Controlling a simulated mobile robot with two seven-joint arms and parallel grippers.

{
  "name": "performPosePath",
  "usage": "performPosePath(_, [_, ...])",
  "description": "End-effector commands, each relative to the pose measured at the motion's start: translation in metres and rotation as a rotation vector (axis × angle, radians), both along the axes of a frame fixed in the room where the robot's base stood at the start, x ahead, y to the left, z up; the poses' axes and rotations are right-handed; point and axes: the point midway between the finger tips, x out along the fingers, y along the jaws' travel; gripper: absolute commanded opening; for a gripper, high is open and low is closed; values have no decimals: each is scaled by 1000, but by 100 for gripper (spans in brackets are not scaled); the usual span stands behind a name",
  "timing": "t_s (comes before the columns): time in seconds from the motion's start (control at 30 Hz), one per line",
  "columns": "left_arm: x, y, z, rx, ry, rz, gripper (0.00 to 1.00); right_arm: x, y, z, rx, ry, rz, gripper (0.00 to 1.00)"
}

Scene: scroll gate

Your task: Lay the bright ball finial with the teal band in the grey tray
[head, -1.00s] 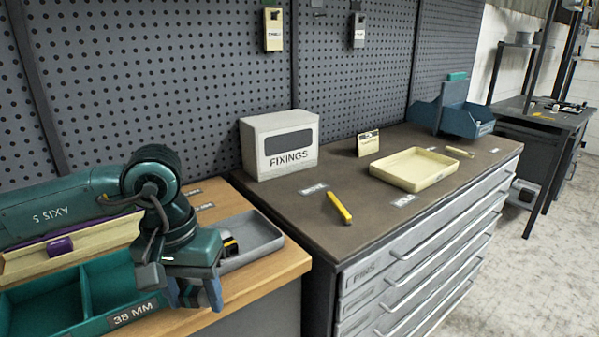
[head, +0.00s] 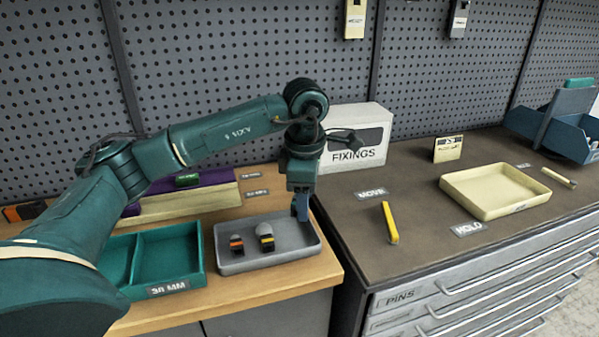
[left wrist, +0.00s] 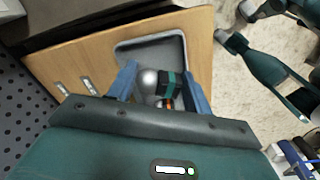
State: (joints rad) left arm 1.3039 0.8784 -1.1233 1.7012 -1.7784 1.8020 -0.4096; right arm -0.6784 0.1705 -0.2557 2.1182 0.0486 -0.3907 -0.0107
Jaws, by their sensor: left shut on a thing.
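My left gripper (head: 302,212) points down at the right end of the grey tray (head: 237,262). In the left wrist view its two blue fingers (left wrist: 165,88) are shut on a finial with a bright silver ball (left wrist: 149,77), a dark body and a teal band (left wrist: 172,83). The finial lies crosswise between the fingers, over the tray (left wrist: 158,47). In the head view the fingers hide it. I cannot tell whether it touches the tray floor.
Two other finials lie in the tray, one orange-banded (head: 237,246) and one yellow-banded (head: 266,240). A teal divided bin (head: 168,256) stands left of the tray. The FIXINGS box (head: 354,135), a yellow bar (head: 389,222) and a cream tray (head: 495,190) are on the dark cabinet.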

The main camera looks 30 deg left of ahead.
Motion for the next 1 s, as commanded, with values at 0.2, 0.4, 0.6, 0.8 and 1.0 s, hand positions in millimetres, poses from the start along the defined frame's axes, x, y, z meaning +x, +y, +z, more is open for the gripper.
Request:
performPosePath(0.2, [11, 18, 9, 0, -3, 376, 22, -1, -2, 6, -30, 8, 9, 76])
performPosePath(0.4, [13, 22, 6, 1, -6, 458, 22, 1, -3, 5, -35, 4, 11, 76])
performPosePath(0.6, [13, 22, -6, 1, -6, 456, 22, 1, -2, -2, -30, 1, 13, 76])
performPosePath(0.8, [13, 22, -25, 2, -6, 455, 22, 2, 2, -7, -15, -14, 22, 76])
performPosePath(1.0, [13, 22, -45, 2, -6, 454, 22, 4, 6, -11, 17, -26, 20, 76])
